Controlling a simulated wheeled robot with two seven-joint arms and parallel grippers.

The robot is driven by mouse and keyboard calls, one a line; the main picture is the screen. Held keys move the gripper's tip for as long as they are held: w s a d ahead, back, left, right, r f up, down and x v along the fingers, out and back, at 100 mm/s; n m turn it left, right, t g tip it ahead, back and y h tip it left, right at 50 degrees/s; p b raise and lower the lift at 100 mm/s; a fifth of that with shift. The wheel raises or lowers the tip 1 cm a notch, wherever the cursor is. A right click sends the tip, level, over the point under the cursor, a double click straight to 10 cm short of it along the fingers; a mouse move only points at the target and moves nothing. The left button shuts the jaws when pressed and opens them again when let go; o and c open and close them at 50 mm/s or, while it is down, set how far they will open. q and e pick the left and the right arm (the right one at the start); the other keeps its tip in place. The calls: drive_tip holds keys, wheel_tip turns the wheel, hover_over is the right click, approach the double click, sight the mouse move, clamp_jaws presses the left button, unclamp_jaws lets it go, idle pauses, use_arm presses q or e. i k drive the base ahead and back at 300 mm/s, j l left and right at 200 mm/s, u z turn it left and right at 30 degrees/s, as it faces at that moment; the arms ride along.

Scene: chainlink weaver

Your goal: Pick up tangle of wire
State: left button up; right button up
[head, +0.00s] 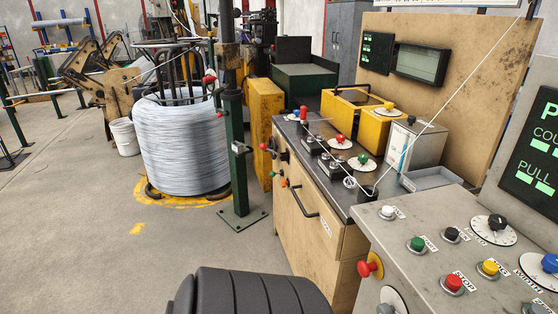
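A small pale loop of wire (349,182), which looks like the tangle, lies on the dark bench top (318,160) near its front edge. It is beside a black round holder (368,193) and is too small to make out in detail. A large coil of grey wire (183,145) stands on the floor at the left, around an upright frame. Neither of my grippers is in view.
A control panel (405,262) with buttons and knobs fills the right foreground. A grey tray (430,178), a metal box (413,145) and a yellow box (345,105) stand on the bench. A green post (236,150) rises left of it. Floor is clear at lower left.

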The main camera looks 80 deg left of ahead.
sight(348, 177)
drive_tip(key=u, duration=2.1)
drive_tip(key=i+j+z, duration=0.3)
drive_tip(key=j, duration=0.25)
drive_tip(key=i+j+z, duration=0.15)
drive_tip(key=j, duration=0.15)
